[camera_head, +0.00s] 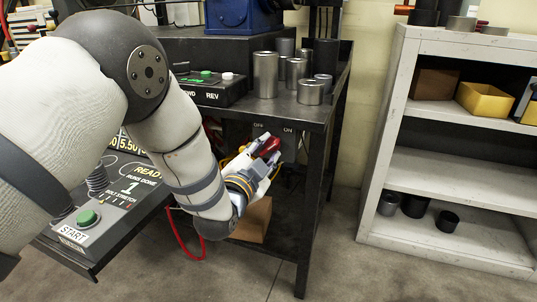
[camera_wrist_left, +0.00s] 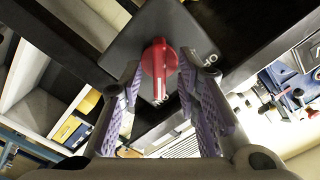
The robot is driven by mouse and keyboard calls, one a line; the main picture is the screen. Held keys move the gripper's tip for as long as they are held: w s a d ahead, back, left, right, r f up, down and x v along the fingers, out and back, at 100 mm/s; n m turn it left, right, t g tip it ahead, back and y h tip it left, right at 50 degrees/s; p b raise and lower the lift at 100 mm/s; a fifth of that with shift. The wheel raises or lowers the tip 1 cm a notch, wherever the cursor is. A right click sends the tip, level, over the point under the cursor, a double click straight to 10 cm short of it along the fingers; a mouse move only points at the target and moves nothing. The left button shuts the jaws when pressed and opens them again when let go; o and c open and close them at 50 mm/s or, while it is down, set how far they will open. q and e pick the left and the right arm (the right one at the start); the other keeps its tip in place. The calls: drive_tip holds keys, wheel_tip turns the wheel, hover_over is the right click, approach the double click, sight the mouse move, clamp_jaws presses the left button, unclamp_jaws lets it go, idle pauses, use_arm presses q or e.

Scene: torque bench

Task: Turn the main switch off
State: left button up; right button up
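The main switch (camera_head: 270,145) is a red rotary handle on a dark plate marked OFF and ON, under the bench top at its right end. In the left wrist view the red handle (camera_wrist_left: 159,68) stands on a round red base. Its end points at a partly covered label that looks like ON; the OFF label (camera_wrist_left: 210,60) is off to the right. My left gripper (camera_head: 266,153) is at the switch. In the left wrist view its two fingers (camera_wrist_left: 161,75) are spread on either side of the handle, with visible gaps. My right gripper is in neither view.
The bench (camera_head: 318,113) overhangs the switch and carries several metal cylinders (camera_head: 265,75) and a FWD/REV box (camera_head: 212,90). A cardboard box (camera_head: 254,220) sits on the lower shelf below my gripper. A red cable (camera_head: 182,235) hangs nearby. A grey shelf unit (camera_head: 385,130) stands right.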

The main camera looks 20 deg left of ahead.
use_arm(q)
drive_tip(key=shift+w, duration=0.35)
drive_tip(key=shift+c, duration=0.2)
clamp_jaws()
